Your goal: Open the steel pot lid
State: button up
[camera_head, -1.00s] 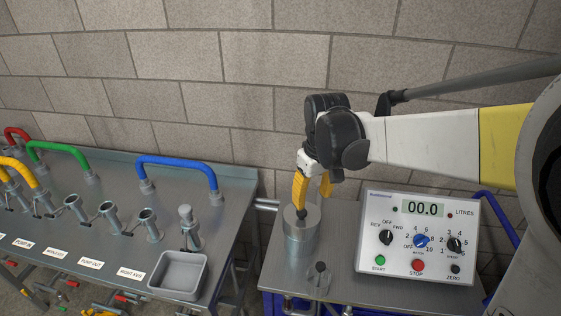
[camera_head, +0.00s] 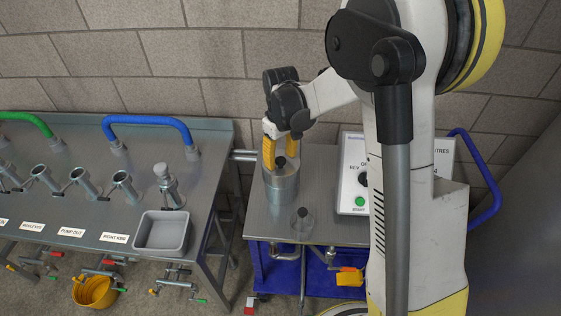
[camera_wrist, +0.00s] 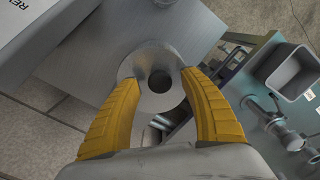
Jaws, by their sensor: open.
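The steel pot (camera_head: 281,190) is a plain grey cylinder standing on the steel bench top. Its round lid (camera_wrist: 147,97) is on it, with a dark knob (camera_head: 280,162) in the middle. My gripper (camera_head: 280,153) is over the pot with its two yellow fingers spread. In the wrist view the fingers (camera_wrist: 160,80) stand on either side of the dark knob (camera_wrist: 161,82), with visible gaps. The gripper is open and holds nothing. Whether a fingertip touches the lid top is unclear.
A grey tray (camera_head: 163,232) and pipe fittings are on the left bench; a gap separates the benches.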

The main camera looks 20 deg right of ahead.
jog(key=shift+f, duration=0.35)
grip_shut()
jog(key=shift+w+r, duration=0.1)
jog(key=shift+r, duration=0.05)
